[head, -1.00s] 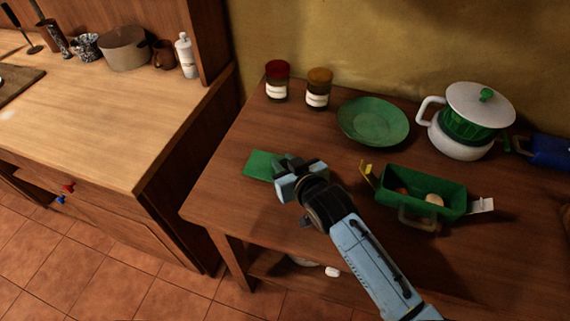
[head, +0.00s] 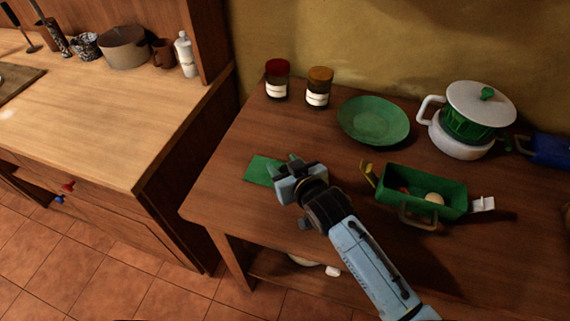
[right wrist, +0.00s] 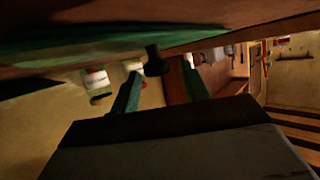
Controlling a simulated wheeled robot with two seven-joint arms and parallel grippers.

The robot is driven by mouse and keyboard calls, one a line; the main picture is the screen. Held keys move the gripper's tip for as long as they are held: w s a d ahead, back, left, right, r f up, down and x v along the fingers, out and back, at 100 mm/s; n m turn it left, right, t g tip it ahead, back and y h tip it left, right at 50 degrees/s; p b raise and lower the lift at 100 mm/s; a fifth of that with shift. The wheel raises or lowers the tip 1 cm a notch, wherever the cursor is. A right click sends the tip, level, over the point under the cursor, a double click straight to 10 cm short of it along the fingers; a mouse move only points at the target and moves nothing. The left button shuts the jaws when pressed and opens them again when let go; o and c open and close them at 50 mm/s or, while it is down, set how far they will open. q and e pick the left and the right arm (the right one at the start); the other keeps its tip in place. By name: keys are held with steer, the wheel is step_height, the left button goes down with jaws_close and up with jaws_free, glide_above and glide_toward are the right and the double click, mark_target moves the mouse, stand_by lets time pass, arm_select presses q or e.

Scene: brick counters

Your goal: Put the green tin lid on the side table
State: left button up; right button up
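The green tin lid (head: 262,170) lies flat on the wooden side table (head: 225,190), near its left end. My right gripper (head: 291,172) is low over the table at the lid's right side and hides part of it. In the right wrist view, the lid's green surface (right wrist: 70,42) runs along the top. A dark knob (right wrist: 154,62) shows between my two spread fingers, with gaps beside it. The right gripper looks open. My left gripper is not in view.
A green plate (head: 373,121), a red-topped jar (head: 277,82), an orange-topped jar (head: 319,88) and a white-lidded pot (head: 462,135) stand behind. A green open tin (head: 425,193) with small items stands right. A wooden counter (head: 110,125) is at left.

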steer(key=shift+r, duration=0.2)
steer(key=r+p+v, duration=0.1)
steer(key=p+v, duration=0.1)
steer(key=v, duration=1)
